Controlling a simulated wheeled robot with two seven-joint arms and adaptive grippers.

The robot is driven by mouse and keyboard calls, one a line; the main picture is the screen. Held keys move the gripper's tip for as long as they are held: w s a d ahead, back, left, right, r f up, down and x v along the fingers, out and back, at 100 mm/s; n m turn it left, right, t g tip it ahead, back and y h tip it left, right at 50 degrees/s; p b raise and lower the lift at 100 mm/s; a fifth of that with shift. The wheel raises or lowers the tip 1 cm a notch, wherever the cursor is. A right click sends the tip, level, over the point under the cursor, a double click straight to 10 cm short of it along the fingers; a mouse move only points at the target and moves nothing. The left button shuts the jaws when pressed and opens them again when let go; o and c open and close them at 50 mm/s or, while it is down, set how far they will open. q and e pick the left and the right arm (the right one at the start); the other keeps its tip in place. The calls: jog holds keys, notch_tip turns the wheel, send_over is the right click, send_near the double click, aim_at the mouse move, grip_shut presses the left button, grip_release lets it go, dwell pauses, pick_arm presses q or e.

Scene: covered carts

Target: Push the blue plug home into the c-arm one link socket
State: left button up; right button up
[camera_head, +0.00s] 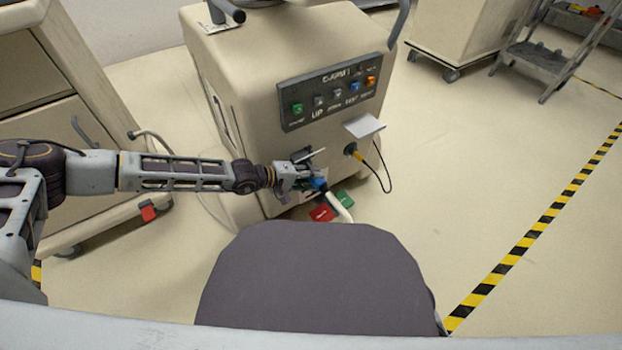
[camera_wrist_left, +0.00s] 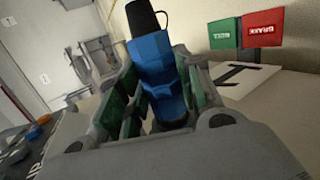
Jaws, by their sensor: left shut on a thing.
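My left gripper (camera_head: 304,181) is at the lower front of the beige C-ARM 1 cart (camera_head: 238,75). It is shut on the blue plug (camera_head: 319,184), which shows just right of the fingers with a pale cable bending down from it. In the left wrist view, the blue plug (camera_wrist_left: 153,62) stands between the green-lined fingers of the left gripper (camera_wrist_left: 155,105), with a black end piece at its far end. The link socket is hidden by gripper and plug, so I cannot tell how deep the plug sits. My right gripper is out of view.
A yellow-orange plug (camera_head: 353,150) with a black cable sits under another raised flap (camera_head: 363,125) to the right. Red (camera_head: 321,213) and green (camera_head: 344,199) pedals are low on the cart. A drawer cart (camera_head: 60,120) stands left.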

pick_arm(q)
jog(key=shift+w+a, duration=0.45)
dwell(0.3)
jog(key=o, duration=1.2)
jog(key=shift+r, duration=0.1)
jog(key=shift+a+r, duration=0.1)
jog(key=shift+v, duration=5.85)
jog(key=shift+s, duration=0.1)
